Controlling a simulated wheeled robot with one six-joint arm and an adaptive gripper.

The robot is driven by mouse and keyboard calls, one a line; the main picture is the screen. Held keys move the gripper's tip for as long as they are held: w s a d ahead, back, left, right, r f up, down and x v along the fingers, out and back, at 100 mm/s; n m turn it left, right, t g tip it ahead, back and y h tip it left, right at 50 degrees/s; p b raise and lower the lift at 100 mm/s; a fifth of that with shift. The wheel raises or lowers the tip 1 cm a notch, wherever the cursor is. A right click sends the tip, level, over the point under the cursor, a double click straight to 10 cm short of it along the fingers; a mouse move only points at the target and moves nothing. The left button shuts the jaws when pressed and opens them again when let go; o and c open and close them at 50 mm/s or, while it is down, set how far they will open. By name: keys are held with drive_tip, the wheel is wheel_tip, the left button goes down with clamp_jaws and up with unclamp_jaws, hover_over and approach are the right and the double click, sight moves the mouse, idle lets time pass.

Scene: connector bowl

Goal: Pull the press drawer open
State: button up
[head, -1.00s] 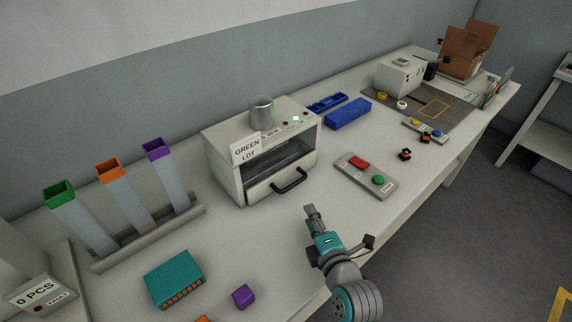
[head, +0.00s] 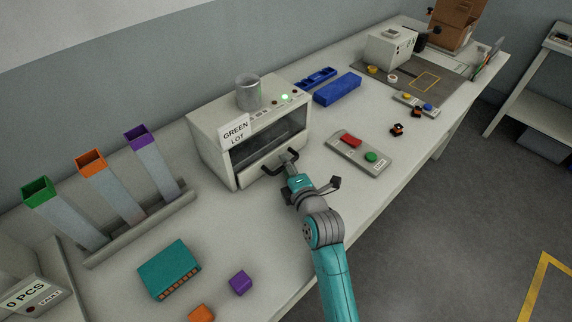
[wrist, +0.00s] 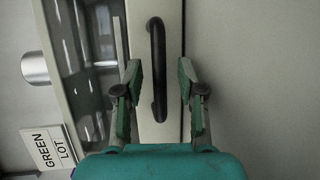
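The press (head: 213,120) is a white box with a dark glass window, a metal cylinder on top and a "GREEN LOT" sign (head: 235,134). Its drawer (head: 252,174) is along the lower front and looks closed. The black bar handle (head: 266,171) shows upright in the wrist view (wrist: 157,50). My gripper (head: 288,161) is at the drawer front, by the handle. In the wrist view my gripper (wrist: 160,75) is open, with one green-padded finger on each side of the handle's lower part. I cannot tell whether a finger touches it.
A button panel (head: 360,155) with red and green buttons lies right of the press. A teal connector block (head: 168,268), a purple cube (head: 240,282) and an orange cube (head: 201,313) lie front left. Three angled chutes (head: 110,192) stand left. The bench between is clear.

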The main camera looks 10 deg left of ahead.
drive_tip(key=shift+w+a, duration=0.25)
drive_tip(key=shift+w, duration=0.1)
clamp_jaws()
drive_tip(key=shift+d+f, duration=0.1)
